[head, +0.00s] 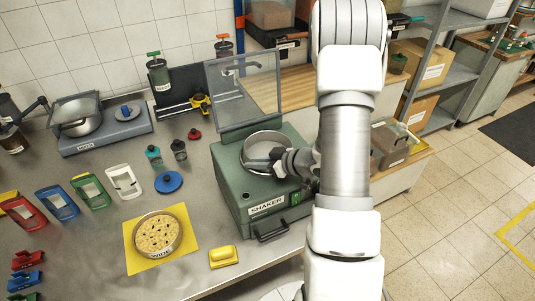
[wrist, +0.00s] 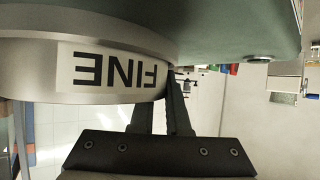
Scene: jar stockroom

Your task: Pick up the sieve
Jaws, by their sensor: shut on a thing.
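A round steel sieve (head: 258,143) with a FINE label, seen upside down in the wrist view (wrist: 70,72), is at the top of the green shaker (head: 229,178). My gripper (head: 275,160) reaches in from the right and is shut on the sieve's near right wall. In the wrist view the dark fingers (wrist: 165,95) meet the rim beside the label. The shaker's green body (wrist: 230,30) shows close beside the sieve; I cannot tell whether they touch. The shaker's clear lid (head: 243,92) stands open behind.
A sieve marked WIDE (head: 158,234), filled with pale grains, sits on a yellow mat (head: 190,259). A yellow block (head: 223,257) lies near the front edge. A scale (head: 106,133), small jars and coloured frames stand to the left. My arm hides part of the right side.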

